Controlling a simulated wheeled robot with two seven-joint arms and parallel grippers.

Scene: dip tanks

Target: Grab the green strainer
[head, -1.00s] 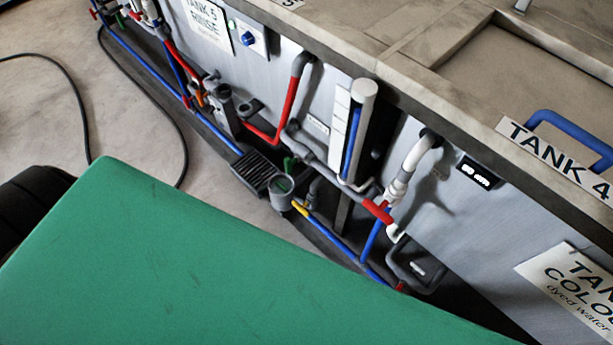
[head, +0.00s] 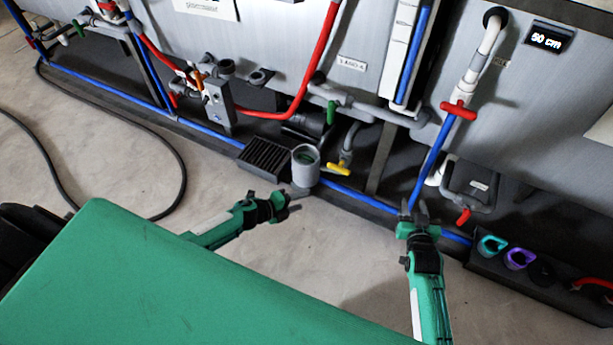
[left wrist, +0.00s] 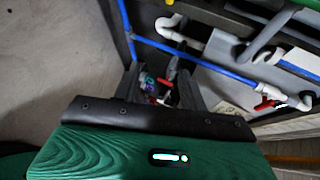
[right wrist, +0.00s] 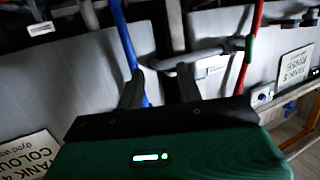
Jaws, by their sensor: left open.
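An open grey pot (head: 305,167) stands upright on the low dark ledge in the head view. Something green (head: 304,157) shows inside its mouth; it may be the strainer, but most of it is hidden. A teal ring-shaped piece (head: 491,246) sits in the black tray at the right. My left gripper (head: 292,203) is open and empty, just in front of and below the pot, apart from it. Its spread fingers (left wrist: 160,88) show in the left wrist view. My right gripper (head: 413,213) is open and empty, near the blue pipe. Its parted fingers (right wrist: 160,88) show in the right wrist view.
A slotted dark grate (head: 265,156) adjoins the pot's left. A yellow valve handle (head: 338,169) is close at its right. The black tray (head: 540,290) also holds a purple piece (head: 520,258). A black cable (head: 178,165) crosses the floor.

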